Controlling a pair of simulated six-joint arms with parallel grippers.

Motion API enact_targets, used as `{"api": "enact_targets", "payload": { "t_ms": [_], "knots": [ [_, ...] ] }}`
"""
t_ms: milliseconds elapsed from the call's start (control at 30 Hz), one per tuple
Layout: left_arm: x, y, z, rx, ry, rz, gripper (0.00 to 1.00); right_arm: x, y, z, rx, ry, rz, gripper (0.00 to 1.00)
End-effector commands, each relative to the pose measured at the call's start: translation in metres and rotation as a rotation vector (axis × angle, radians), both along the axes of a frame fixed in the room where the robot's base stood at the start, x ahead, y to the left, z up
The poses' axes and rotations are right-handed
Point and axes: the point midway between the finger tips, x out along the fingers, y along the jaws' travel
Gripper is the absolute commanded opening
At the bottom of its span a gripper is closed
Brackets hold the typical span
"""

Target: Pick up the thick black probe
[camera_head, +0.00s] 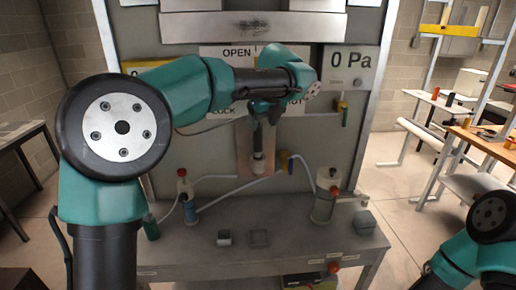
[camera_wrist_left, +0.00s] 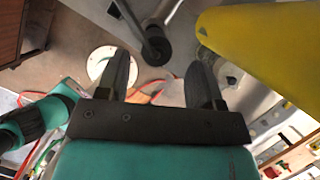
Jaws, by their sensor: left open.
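My left gripper (camera_wrist_left: 160,66) is open, its two dark fingers apart in the left wrist view. A dark rounded end on a grey rod (camera_wrist_left: 156,44) shows just beyond and between the fingertips; I cannot tell whether it is the thick black probe, and I see no contact. In the head view my left arm reaches across to the panel. A dark upright piece (camera_head: 258,135) hangs below its wrist, partly hidden by the arm. My right arm shows at the lower right of the head view, with its gripper out of frame.
A grey bench (camera_head: 290,240) in front of the panel (camera_head: 215,150) carries a red-topped valve (camera_head: 182,180), a cylindrical canister (camera_head: 325,200) and small blocks. White hoses cross above it. A large yellow surface (camera_wrist_left: 265,45) is close on the right in the wrist view.

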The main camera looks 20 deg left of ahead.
Motion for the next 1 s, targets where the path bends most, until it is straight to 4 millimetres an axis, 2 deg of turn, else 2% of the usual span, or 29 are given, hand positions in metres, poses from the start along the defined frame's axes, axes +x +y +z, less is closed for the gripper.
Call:
{"api": "enact_targets", "payload": {
  "t_ms": [267,633,1000],
  "knots": [
    [0.001,0.002,-0.005,0.002,0.002,0.0,0.61,0.0,0.0,0.0,0.0,0.0,0.0,0.43],
    [0.009,0.017,-0.045,0.001,0.001,0.0,0.61,0.0,0.0,0.0,0.0,0.0,0.0,0.43],
    [0.01,0.017,-0.048,0.0,0.0,0.0,0.61,0.0,0.0,0.0,0.0,0.0,0.0,0.43]
  ]
}}
